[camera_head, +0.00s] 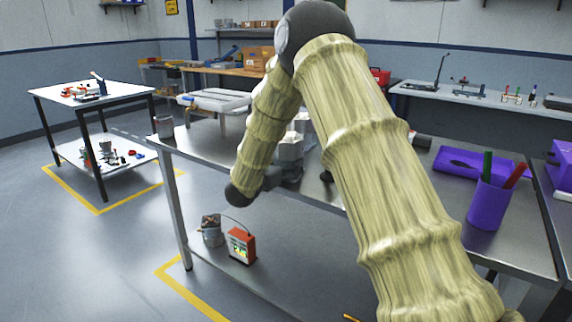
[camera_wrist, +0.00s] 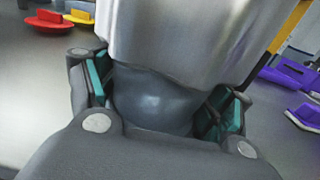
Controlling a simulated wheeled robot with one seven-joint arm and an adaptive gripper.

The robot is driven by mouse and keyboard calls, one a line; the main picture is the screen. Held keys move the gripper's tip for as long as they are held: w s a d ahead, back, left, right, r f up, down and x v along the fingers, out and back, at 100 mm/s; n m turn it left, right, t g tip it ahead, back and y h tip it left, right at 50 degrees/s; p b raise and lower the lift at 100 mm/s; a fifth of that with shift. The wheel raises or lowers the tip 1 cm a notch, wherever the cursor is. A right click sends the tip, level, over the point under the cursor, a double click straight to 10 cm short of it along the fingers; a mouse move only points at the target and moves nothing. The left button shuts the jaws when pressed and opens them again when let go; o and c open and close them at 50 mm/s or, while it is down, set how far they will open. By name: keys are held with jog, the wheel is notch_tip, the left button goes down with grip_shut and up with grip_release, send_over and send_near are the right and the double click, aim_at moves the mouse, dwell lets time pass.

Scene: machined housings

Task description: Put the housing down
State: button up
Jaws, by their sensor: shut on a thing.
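The housing (camera_wrist: 185,40) is a large silvery metal body filling the top middle of the wrist view. My gripper (camera_wrist: 165,97) is shut on it, with a teal pad on either side of its lower part. In the head view my arm reaches down over the metal bench (camera_head: 205,150), and the gripper is mostly hidden behind it. Pale grey faceted shapes (camera_head: 290,150) show beside the arm there, just above the bench top. I cannot tell whether the housing touches the bench.
A purple cup with pens (camera_head: 487,203) and a purple tray (camera_head: 462,161) stand on the bench's right. A grey can (camera_head: 163,127) stands at its left corner. Red (camera_wrist: 46,20) and yellow (camera_wrist: 80,14) pieces lie left in the wrist view. The lower shelf holds a bucket (camera_head: 212,231) and red device (camera_head: 241,245).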

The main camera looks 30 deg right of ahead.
jog(key=o, duration=1.5)
jog(key=shift+f, duration=0.1)
jog(key=o, duration=0.4)
jog(key=shift+r, duration=0.25)
